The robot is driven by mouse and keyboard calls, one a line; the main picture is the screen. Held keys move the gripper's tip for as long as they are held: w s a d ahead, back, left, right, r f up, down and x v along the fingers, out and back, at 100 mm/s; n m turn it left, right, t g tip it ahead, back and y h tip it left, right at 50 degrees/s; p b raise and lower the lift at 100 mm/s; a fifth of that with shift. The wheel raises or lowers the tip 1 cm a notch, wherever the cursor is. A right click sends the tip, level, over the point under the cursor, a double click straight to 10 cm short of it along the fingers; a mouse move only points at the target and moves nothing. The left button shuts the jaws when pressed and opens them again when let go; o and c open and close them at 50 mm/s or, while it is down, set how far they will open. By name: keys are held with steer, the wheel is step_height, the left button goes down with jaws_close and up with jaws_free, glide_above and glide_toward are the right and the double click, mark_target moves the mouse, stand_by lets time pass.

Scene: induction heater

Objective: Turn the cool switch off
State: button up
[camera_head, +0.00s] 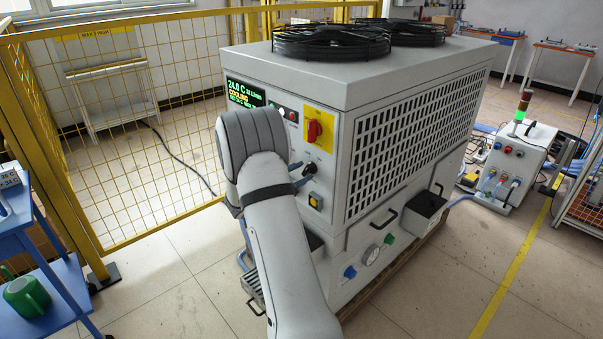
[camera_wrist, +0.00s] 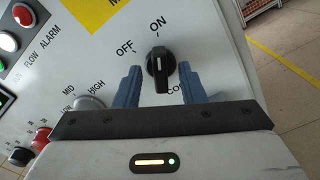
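The cool switch (camera_wrist: 160,62) is a black rotary knob on the white panel, with OFF at its upper left and ON above it in the wrist view. Its white mark points up toward ON. The label below it is partly hidden and reads "CO". My gripper (camera_wrist: 160,72) is open, with one blue finger on each side of the knob. Small gaps show between the fingers and the knob.
The green display (camera_head: 245,94) reads 24.0 C and COOLING. A yellow mesh fence (camera_head: 150,140) stands left. A HIGH/MID knob (camera_wrist: 90,103) lies near the left finger.

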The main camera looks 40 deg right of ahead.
steer(key=shift+d, duration=0.5)
steer(key=shift+c, duration=0.3)
jaws_close()
